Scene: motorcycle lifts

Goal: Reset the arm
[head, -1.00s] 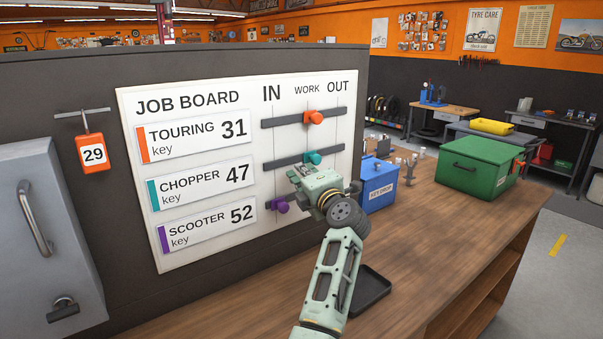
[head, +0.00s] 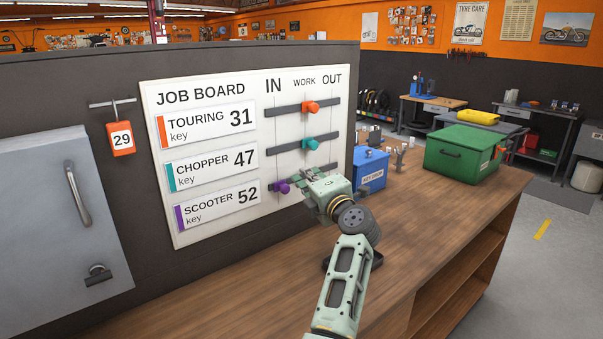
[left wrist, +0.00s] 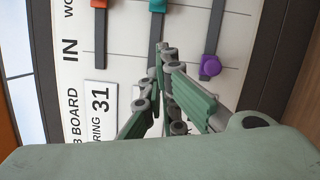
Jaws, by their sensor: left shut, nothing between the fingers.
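The job board (head: 207,153) shows three slider rails with coloured knobs. The orange touring knob (head: 310,107) and the teal chopper knob (head: 310,144) sit under WORK. The purple scooter knob (head: 283,187) sits on the bottom rail, nearer IN. My left gripper (head: 296,178) is shut and empty just right of the purple knob, over the bottom rail. In the left wrist view its fingertips (left wrist: 166,52) are together in front of the board. The purple knob (left wrist: 209,66) is right of them and the teal knob (left wrist: 157,5) above. My right gripper is not in view.
A blue key drop box (head: 371,172) and a green box (head: 462,152) stand on the wooden bench (head: 427,215). An orange tag 29 (head: 121,139) hangs left of the board. A grey cabinet (head: 40,220) is at the left. The bench front is clear.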

